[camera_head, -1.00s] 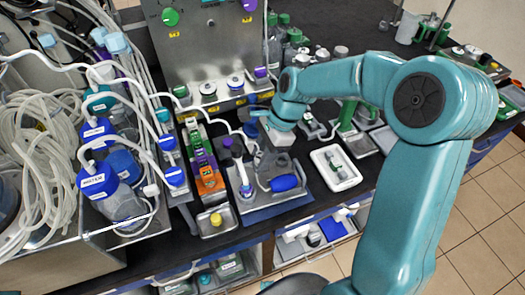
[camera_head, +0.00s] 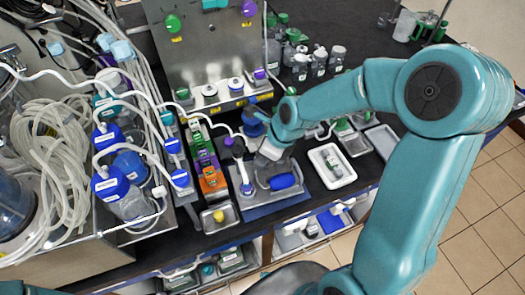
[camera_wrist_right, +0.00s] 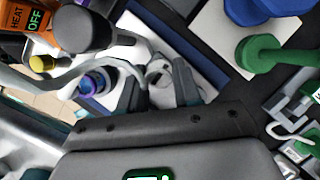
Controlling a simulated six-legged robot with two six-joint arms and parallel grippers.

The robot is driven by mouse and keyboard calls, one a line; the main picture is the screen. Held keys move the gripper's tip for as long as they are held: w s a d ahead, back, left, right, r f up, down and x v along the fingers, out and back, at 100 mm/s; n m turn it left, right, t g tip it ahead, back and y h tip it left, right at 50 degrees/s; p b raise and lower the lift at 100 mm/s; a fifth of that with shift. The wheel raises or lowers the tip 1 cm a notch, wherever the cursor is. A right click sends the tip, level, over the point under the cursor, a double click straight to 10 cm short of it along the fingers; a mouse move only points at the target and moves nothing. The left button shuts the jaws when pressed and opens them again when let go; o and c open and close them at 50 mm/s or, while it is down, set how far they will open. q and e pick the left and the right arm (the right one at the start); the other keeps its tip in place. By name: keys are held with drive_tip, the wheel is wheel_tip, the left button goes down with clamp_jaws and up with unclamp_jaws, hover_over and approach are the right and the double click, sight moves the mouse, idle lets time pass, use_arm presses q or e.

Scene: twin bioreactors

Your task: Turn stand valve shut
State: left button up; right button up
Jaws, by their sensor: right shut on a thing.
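My right gripper (camera_head: 258,160) is low over the blue tray (camera_head: 272,208), at the stand's small white parts. In the wrist view its two dark fingers (camera_wrist_right: 158,92) close around a small white fitting (camera_wrist_right: 158,72), which seems to be the stand valve. The fingers and wrist hide most of it, and its handle angle cannot be told. Beside it in the wrist view are a round purple-blue part (camera_wrist_right: 97,82) and a grey knob (camera_wrist_right: 85,28) with a pale tube. My left gripper is not in view.
A blue cylinder (camera_head: 283,181) lies on the tray, close to the gripper. A rack of coloured blocks (camera_head: 211,181) and blue-capped bottles (camera_head: 110,187) with looping tubes crowd the left. A white tray (camera_head: 345,178) stands to the right. A steel panel (camera_head: 205,50) rises behind.

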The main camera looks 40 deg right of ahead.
idle(0.5)
drive_tip(key=o, duration=1.1)
drive_tip(key=shift+c, duration=0.2)
drive_tip(key=shift+r, duration=0.1)
drive_tip(key=v, duration=1.6)
drive_tip(key=shift+a+p, duration=0.2)
drive_tip(key=shift+p, duration=0.2)
drive_tip(key=shift+s+r, duration=0.1)
drive_tip(key=shift+s, duration=0.05)
